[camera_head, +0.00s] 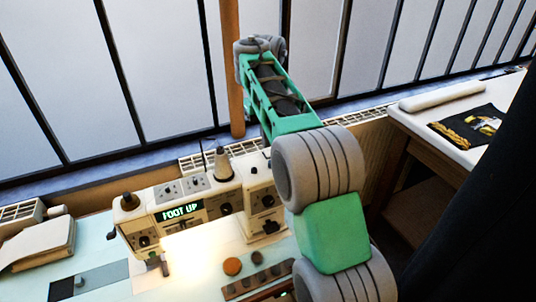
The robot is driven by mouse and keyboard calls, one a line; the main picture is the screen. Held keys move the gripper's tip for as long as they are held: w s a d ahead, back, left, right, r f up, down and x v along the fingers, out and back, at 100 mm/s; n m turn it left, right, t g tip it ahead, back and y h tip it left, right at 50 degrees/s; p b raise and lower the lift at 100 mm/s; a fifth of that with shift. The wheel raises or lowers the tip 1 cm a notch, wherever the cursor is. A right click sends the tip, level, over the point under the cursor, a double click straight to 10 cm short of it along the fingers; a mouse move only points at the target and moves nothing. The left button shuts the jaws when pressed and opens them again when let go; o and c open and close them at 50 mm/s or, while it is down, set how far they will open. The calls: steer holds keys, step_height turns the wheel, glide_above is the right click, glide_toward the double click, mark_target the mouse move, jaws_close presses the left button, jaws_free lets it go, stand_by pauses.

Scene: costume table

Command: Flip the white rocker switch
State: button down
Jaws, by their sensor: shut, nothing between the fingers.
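My gripper is not visible.
An orange-brown disc (232,266) and a dark strip with several round pieces (258,280) lie in front of the machine. A pale folded stack (38,244) is at the left. Barred windows stand behind. A side table (455,110) holds a dark printed cloth (476,126) and a white roll (443,96).

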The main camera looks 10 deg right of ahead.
mark_target(267, 150)
steer(key=shift+f+b, duration=0.95)
steer(key=shift+f, duration=0.15)
stand_by(0.3)
step_height(267, 150, up, 7)
steer(key=p, duration=0.7)
steer(key=shift+r+p, duration=0.15)
steer(key=shift+p, duration=0.15)
